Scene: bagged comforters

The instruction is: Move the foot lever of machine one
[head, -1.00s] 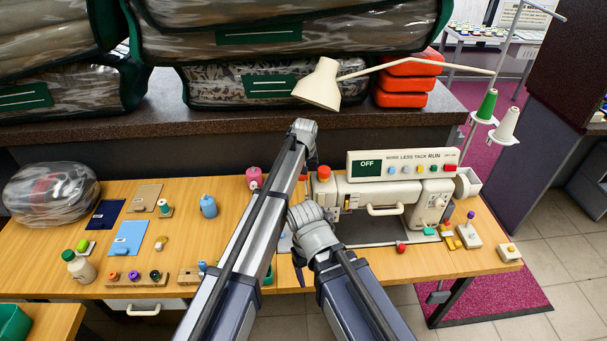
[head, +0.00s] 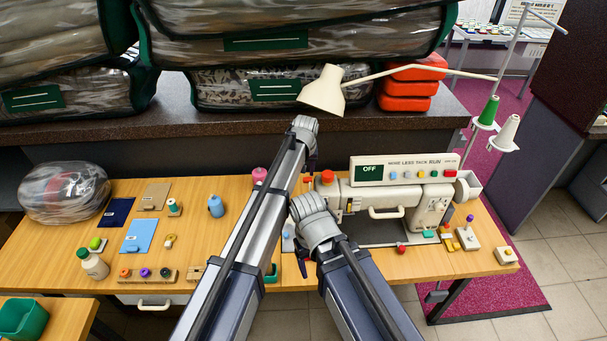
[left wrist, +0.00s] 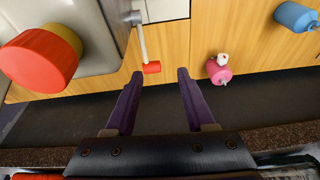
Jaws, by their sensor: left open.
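Machine one is not marked by name; a white sewing machine (head: 385,195) with a panel reading OFF (head: 369,173) stands on the wooden table. A lever with a grey rod and red tip (left wrist: 151,67) sticks out from its side in the left wrist view. My left gripper (left wrist: 160,73) is open and empty, its purple fingers pointing at the lever; the red tip shows just beyond and between the fingertips, with no clear contact. In the head view the left gripper (head: 312,164) is beside the machine's left end. My right gripper (head: 301,259) hangs nearer; its jaw opening is unclear.
A big red knob (left wrist: 40,57) on the machine is close to the left gripper. A pink spool (left wrist: 219,70) and a blue bottle (head: 216,206) stand to the machine's left. A lamp (head: 324,91) and bagged comforters (head: 300,35) are behind.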

